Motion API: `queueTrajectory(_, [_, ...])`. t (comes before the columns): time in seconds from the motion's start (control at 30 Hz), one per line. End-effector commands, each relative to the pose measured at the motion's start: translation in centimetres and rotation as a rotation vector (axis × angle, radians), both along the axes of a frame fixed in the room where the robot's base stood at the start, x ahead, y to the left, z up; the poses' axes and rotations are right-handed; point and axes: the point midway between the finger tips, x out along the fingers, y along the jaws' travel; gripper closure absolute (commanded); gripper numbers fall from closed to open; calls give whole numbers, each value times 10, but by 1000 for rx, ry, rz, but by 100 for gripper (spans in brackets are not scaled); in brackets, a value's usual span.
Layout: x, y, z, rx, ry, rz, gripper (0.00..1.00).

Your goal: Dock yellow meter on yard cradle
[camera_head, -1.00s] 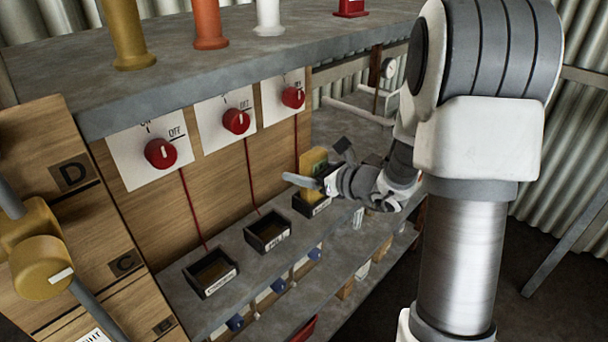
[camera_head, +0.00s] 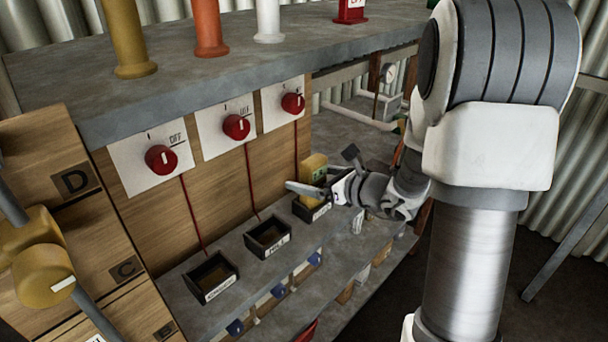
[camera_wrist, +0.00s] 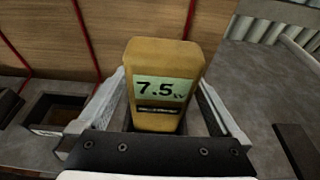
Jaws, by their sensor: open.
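The yellow meter (camera_head: 313,165) stands upright in the rightmost black cradle (camera_head: 305,211) on the grey shelf. The cradle's white label is partly hidden by my gripper. In the wrist view the meter (camera_wrist: 165,72) faces me, its pale display reading 7.5, with its base low between my fingers. My gripper (camera_head: 320,170) is open, one finger on each side of the meter. In the wrist view a gap shows beside the meter on each side. The lower end of the meter is hidden by the gripper's front bar, so I cannot tell how deep it sits.
Two other black cradles, the middle one (camera_head: 268,237) and the left one (camera_head: 210,276), stand empty along the shelf. Red knobs (camera_head: 236,127) sit on white plates above, with red lines running down. A grey upper ledge (camera_head: 200,80) overhangs the panel. Pipework (camera_head: 365,110) stands behind at right.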

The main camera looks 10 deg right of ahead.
Motion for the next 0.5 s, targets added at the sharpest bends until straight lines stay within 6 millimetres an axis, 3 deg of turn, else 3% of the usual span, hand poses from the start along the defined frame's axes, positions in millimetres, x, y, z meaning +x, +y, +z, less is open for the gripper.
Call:
queueTrajectory(0.3, [-56, -38, 23, 0, -1, -5, 0])
queueTrajectory(0.5, [-75, -51, 29, 0, -1, -3, 0])
